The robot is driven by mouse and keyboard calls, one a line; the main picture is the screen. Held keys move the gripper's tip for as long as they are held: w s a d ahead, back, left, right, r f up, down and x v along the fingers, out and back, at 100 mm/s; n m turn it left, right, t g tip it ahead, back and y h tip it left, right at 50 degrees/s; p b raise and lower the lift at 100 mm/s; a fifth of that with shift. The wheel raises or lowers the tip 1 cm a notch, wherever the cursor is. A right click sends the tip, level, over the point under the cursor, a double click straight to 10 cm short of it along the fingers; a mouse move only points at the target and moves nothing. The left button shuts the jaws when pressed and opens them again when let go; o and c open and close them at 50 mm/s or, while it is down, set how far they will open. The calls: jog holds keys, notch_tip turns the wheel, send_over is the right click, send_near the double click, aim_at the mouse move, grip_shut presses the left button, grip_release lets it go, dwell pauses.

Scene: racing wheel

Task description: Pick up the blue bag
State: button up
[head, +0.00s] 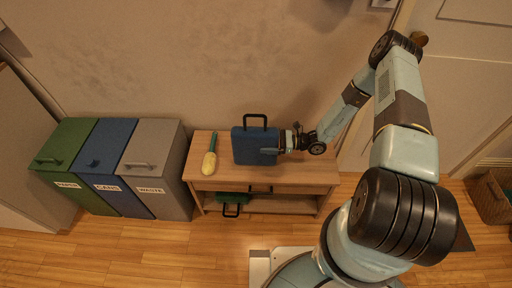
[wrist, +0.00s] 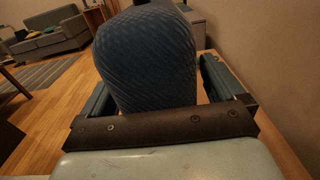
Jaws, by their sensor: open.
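The blue bag (head: 255,146) stands upright on top of a wooden bench, with its dark handle loop raised above it in the head view. My gripper (head: 272,150) reaches in from the right and is at the bag's right side. In the wrist view the bag (wrist: 147,60) fills the space between the two open fingers of my gripper (wrist: 160,90), one finger on each side of it. I cannot tell whether the fingers touch the bag. The handle does not show clearly in the wrist view.
The wooden bench (head: 310,172) stands against the wall. A yellow and green object (head: 209,161) lies left of the bag. A green bag (head: 232,198) sits on the lower shelf. Green, blue and grey bins (head: 150,165) stand at left. A basket (head: 491,196) is far right.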

jog(key=shift+c, duration=0.4)
jog(key=c, duration=1.2)
jog(key=shift+c, duration=0.2)
